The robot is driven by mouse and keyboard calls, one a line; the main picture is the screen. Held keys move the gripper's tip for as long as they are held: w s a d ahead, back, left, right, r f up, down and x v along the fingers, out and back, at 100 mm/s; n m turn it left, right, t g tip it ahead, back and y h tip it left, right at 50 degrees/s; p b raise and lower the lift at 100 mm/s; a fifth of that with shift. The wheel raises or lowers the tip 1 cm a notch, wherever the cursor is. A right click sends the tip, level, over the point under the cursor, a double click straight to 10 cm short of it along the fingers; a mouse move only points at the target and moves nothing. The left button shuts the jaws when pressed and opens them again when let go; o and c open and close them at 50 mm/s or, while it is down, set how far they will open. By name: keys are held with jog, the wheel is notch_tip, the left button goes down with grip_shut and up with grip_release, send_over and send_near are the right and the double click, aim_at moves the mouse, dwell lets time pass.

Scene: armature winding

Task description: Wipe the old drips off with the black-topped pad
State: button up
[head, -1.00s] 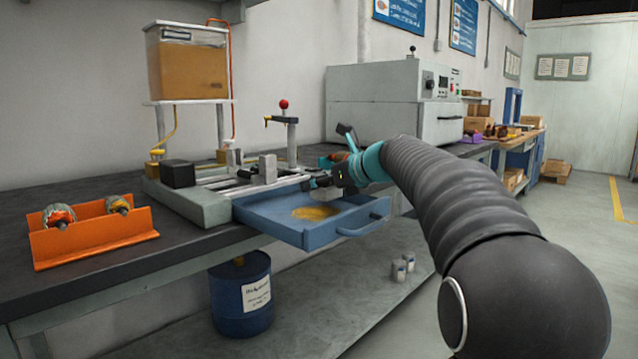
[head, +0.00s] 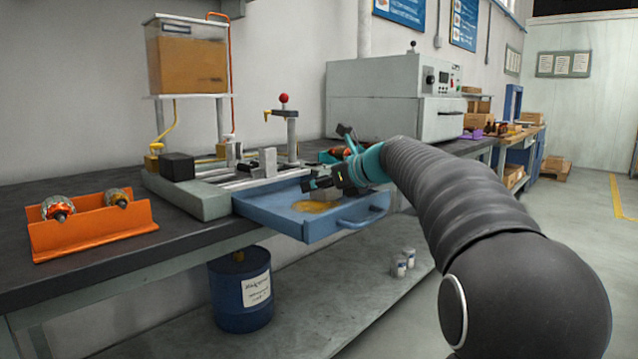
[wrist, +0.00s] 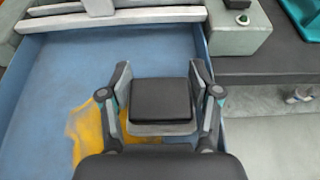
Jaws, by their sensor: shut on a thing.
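The black-topped pad (wrist: 160,101) is between the two fingers of my gripper (wrist: 160,90) in the wrist view, with its black top facing the camera and a grey layer below. In the head view my gripper (head: 325,186) is over the open blue drip tray (head: 270,208), and the pad is hard to make out there. Yellow-brown drips (wrist: 88,128) lie on the tray floor, left of and partly under the gripper in the wrist view; they also show in the head view (head: 316,206). Whether the pad touches the tray floor I cannot tell.
The grey winding fixture (head: 200,200) stands behind the tray. An orange rack (head: 95,232) with two armatures is at the left. A tank of amber liquid (head: 188,60) stands above the bench. A blue drum (head: 240,290) and small cans (head: 403,262) are below.

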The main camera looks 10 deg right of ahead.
aim_at(297, 204)
jog(key=shift+f, duration=0.1)
jog(key=shift+s+a, duration=0.5)
jog(key=shift+a, duration=0.15)
jog(key=shift+s+a, duration=0.45)
jog(key=shift+a, duration=0.2)
jog(key=shift+s+a+f, duration=0.1)
jog(key=shift+s+a, duration=0.5)
jog(key=shift+a, duration=0.2)
jog(key=shift+s+a+f, duration=0.1)
jog(key=shift+s+a, duration=0.45)
jog(key=shift+a, duration=0.25)
